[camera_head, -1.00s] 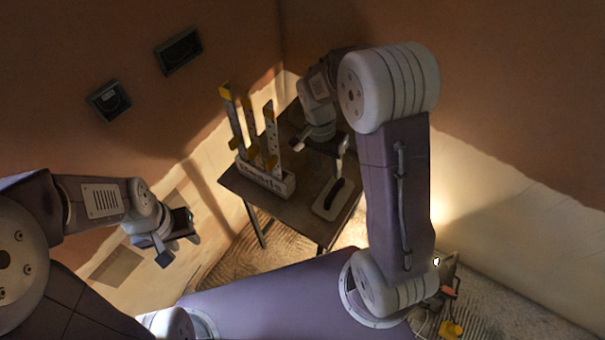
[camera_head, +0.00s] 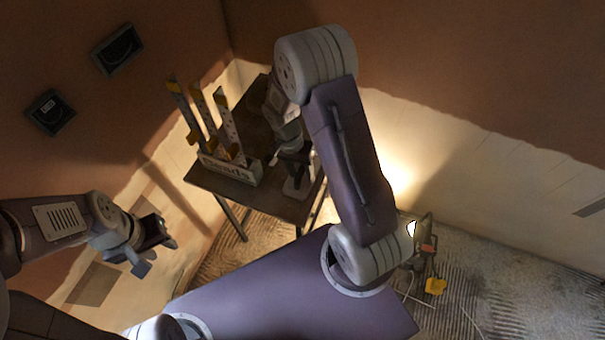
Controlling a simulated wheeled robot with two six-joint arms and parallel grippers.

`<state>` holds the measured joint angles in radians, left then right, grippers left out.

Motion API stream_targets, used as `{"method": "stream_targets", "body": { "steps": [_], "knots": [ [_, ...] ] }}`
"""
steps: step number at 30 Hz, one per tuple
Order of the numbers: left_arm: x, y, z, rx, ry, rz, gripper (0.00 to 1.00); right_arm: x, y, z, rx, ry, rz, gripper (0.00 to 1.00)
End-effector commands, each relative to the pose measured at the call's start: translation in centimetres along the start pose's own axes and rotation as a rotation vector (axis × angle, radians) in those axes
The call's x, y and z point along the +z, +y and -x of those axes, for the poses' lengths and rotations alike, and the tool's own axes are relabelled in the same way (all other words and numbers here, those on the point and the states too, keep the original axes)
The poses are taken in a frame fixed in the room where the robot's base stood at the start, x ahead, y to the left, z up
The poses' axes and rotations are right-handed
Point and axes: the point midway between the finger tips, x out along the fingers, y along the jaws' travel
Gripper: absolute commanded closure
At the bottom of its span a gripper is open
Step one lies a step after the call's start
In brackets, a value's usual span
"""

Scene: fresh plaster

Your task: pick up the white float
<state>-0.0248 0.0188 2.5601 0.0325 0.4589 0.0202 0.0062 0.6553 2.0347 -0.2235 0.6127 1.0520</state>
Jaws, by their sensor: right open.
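The white float (camera_head: 291,192) lies on the right part of the small dark table (camera_head: 233,190); its pale plate shows at the near end, and a dark handle shows above it. My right gripper (camera_head: 295,158) is open at the float's far end and hides part of it. I cannot tell whether the jaws are around the handle or just above it. My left gripper (camera_head: 155,256) is open and empty at the left, well away from the table.
A lettered white box (camera_head: 240,174) holding several upright levels with yellow ends stands left of the float. A lit work lamp (camera_head: 424,240) with cables and a yellow piece (camera_head: 436,286) is on the ridged floor at right. Plastered walls close off the corner behind the table.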

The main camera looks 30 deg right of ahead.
Motion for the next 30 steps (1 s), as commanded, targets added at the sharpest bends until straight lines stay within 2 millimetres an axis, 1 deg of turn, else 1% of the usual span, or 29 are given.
{"method": "stream_targets", "body": {
  "steps": [4, 5, 6, 9, 20, 23, 26, 28, 29, 30],
  "knots": [
    [0.0, 0.0, 0.0, 0.000, 0.000, 0.000, 0.64, 0.0, 0.0, 0.1, 0.000, 0.000, 0.000, 0.55],
    [0.0, 0.0, 0.0, 0.000, 0.000, 0.000, 0.64, 0.0, 0.0, 0.1, -0.001, 0.000, 0.000, 0.64],
    [0.0, 0.0, 0.0, 0.000, 0.000, 0.000, 0.64, 0.0, 0.0, 0.1, -0.001, 0.000, 0.000, 0.75],
    [0.0, 0.0, 0.0, 0.000, 0.000, 0.000, 0.64, 0.0, 0.0, 0.1, -0.001, 0.000, 0.000, 1.00],
    [0.0, 0.0, 0.1, 0.000, 0.000, 0.000, 0.64, -0.1, 0.0, 0.3, -0.002, 0.002, 0.000, 1.00],
    [0.0, 0.0, 0.1, 0.000, 0.000, 0.000, 0.64, -0.1, 0.1, 1.2, -0.002, 0.002, -0.001, 1.00],
    [0.0, 0.0, 0.3, 0.000, 0.000, 0.000, 0.64, -0.1, 0.4, 2.6, -0.004, 0.003, -0.001, 1.00],
    [-0.1, 0.0, 0.4, 0.000, 0.000, 0.000, 0.64, -0.1, 0.6, 4.0, -0.004, 0.004, -0.001, 1.00],
    [-0.1, 0.0, 0.4, 0.000, 0.000, 0.000, 0.64, -0.1, 0.9, 4.6, -0.004, 0.004, -0.002, 1.00],
    [0.0, 0.0, 0.3, 0.000, 0.000, 0.000, 0.64, -0.1, 2.0, 4.7, -0.002, 0.002, -0.003, 1.00]
  ]
}}
